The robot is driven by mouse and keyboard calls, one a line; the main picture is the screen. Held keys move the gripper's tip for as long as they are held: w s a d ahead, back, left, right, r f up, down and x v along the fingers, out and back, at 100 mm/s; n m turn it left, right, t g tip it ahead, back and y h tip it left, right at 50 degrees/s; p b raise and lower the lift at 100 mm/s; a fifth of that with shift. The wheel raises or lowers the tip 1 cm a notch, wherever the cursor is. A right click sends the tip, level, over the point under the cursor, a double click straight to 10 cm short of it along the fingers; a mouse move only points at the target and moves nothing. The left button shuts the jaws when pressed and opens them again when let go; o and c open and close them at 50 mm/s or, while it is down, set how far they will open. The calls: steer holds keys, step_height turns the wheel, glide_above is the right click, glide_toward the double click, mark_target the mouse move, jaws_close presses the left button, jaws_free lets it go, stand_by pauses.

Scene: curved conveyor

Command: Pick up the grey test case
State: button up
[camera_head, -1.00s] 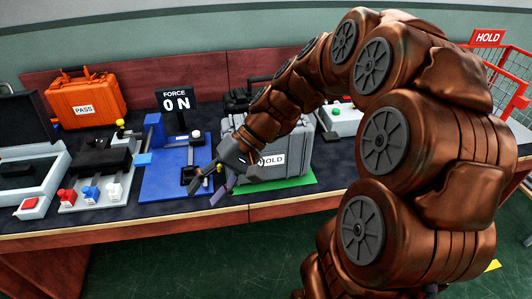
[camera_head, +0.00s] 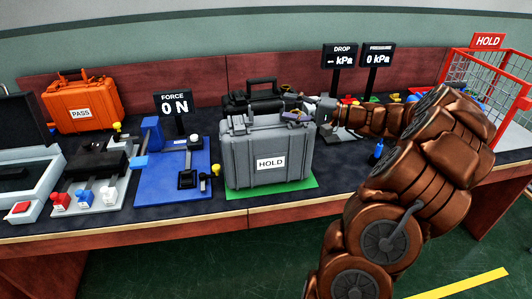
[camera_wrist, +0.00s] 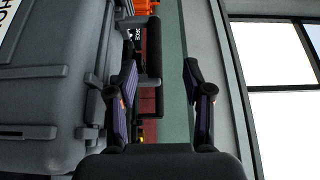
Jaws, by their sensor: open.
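The grey test case (camera_head: 240,160) stands upright on a green mat (camera_head: 300,184), its HOLD label facing front. In the wrist view the case (camera_wrist: 50,100) fills the left side, on its side in the picture. My gripper (camera_head: 291,104) is at the top right of the case, reaching in from the right. In the wrist view my gripper (camera_wrist: 160,68) is open, with its two fingers apart. The dark handle (camera_wrist: 154,45) shows between the fingertips, nearer the left finger. I cannot tell whether a finger touches it.
A black case (camera_head: 262,92) stands close behind. A blue force stand (camera_head: 170,185) is to the left, with an orange PASS case (camera_head: 85,105) farther left. A red wire HOLD cage (camera_head: 470,75) is at the far right. A small blue bottle (camera_head: 377,150) stands right of the case.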

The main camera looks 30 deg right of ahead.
mark_target(275, 107)
steer(key=x, duration=0.2)
steer(key=p+x, duration=0.1)
steer(key=x, duration=0.4)
steer(key=shift+w+a+f+p, duration=0.1)
steer(key=shift+f+p, duration=0.2)
steer(key=shift+f, duration=0.05)
jaws_close()
stand_by(0.5)
